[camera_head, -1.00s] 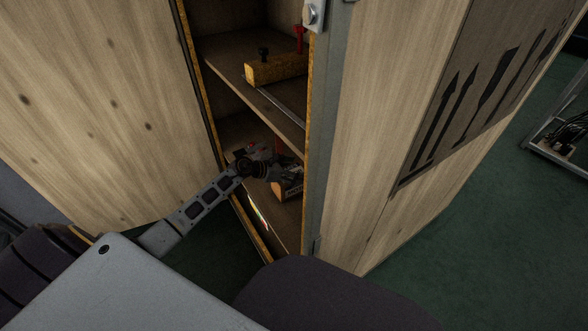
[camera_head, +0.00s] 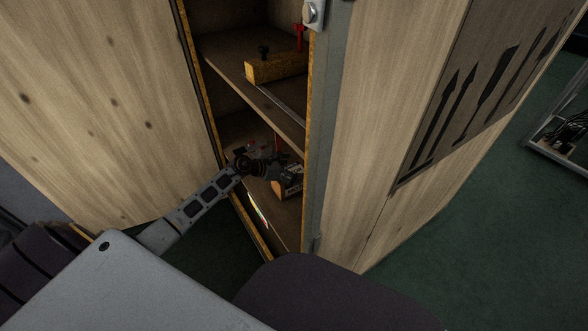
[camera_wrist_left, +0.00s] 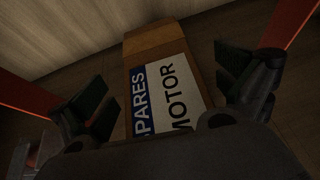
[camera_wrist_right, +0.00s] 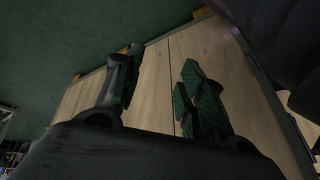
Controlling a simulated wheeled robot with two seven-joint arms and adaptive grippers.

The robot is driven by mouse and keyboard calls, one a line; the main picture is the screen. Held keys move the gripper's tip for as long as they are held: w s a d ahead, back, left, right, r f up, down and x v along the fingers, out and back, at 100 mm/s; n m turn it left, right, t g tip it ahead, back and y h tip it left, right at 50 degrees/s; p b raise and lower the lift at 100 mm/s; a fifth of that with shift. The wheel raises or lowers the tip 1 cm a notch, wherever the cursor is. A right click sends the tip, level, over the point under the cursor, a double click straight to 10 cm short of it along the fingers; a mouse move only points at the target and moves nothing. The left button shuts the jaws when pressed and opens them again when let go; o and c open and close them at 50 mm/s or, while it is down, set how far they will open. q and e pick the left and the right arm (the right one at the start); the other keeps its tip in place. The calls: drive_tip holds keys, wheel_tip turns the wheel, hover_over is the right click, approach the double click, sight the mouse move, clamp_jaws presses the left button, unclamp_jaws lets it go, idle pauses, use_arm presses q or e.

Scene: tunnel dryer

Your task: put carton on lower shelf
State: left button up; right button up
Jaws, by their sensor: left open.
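The carton (camera_head: 288,187) is a small brown box with a white and blue label reading "SPARES MOTOR". It sits on the lower shelf (camera_head: 285,222) inside the wooden cabinet. My left gripper (camera_head: 284,168) reaches through the cabinet opening and hides part of the carton in the head view. In the left wrist view the carton (camera_wrist_left: 160,50) lies between the spread fingers of my left gripper (camera_wrist_left: 165,85), with gaps visible on both sides. My right gripper (camera_wrist_right: 158,68) is open and empty, outside the cabinet before wooden panels (camera_wrist_right: 155,85).
The upper shelf (camera_head: 228,52) holds a yellow-brown block (camera_head: 275,68) with a black knob, and a red item (camera_head: 299,38). A grey post (camera_head: 325,130) edges the opening on the right.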

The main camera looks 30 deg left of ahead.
use_arm(q)
drive_tip(key=shift+p+v, duration=0.35)
drive_tip(key=shift+v, duration=1.05)
drive_tip(key=shift+p+v, duration=0.3)
drive_tip(key=shift+v, duration=0.9)
drive_tip(key=shift+s+a+r, duration=0.3)
drive_tip(key=shift+s+a, duration=0.05)
drive_tip(key=shift+s, duration=0.2)
drive_tip(key=shift+p+v, duration=0.65)
drive_tip(key=shift+v, duration=1.85)
use_arm(e)
drive_tip(key=shift+s+d+r+g+h, duration=0.25)
drive_tip(key=shift+d+r, duration=0.1)
drive_tip(key=shift+r, duration=0.3)
drive_tip(key=shift+s+d+r+g+h, duration=0.15)
drive_tip(key=shift+d+r+g, duration=0.15)
drive_tip(key=shift+r, duration=0.35)
